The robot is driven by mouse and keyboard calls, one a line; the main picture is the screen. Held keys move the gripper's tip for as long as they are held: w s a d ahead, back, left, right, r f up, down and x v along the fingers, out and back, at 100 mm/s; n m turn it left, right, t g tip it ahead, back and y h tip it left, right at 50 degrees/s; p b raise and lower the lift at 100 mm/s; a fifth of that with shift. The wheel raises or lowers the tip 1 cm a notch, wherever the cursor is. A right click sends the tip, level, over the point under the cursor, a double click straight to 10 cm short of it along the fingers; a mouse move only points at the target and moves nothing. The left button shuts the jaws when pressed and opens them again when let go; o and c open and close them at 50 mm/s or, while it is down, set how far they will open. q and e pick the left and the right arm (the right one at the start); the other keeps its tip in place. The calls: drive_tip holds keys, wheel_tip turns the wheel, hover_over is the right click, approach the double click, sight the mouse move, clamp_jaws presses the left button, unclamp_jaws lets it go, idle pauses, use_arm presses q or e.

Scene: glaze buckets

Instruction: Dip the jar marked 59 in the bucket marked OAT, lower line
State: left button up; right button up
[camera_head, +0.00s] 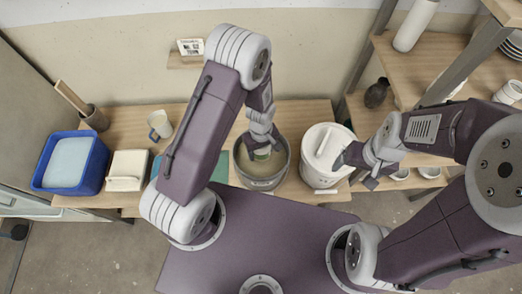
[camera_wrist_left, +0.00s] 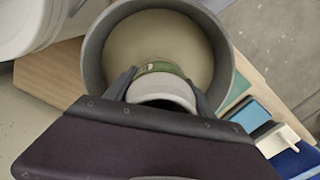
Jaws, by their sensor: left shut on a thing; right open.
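A grey bucket (camera_head: 244,172) with beige glaze inside stands on the bench in the head view. It also fills the upper middle of the left wrist view (camera_wrist_left: 92,58). My left gripper (camera_head: 262,144) reaches down into the bucket's mouth, shut on a pale jar (camera_wrist_left: 160,92) with a green band. The jar also shows in the head view (camera_head: 262,155). I cannot tell whether the jar touches the glaze. No 59 or OAT mark is readable. My right gripper (camera_head: 365,179) is open and empty, right of a white lidded bucket (camera_head: 319,172).
Left of the grey bucket are a blue tub (camera_head: 43,163), a white lidded box (camera_head: 127,169), a mug (camera_head: 159,124) and a tool pot (camera_head: 95,119). A teal mat (camera_head: 222,166) lies beside the bucket. Wooden shelves (camera_head: 416,64) with a dark vase (camera_head: 376,93) stand at right.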

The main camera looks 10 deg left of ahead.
idle(0.3)
use_arm(q)
wheel_tip(320, 180, up, 8)
drive_tip(key=p, duration=0.7)
drive_tip(key=shift+f, duration=0.15)
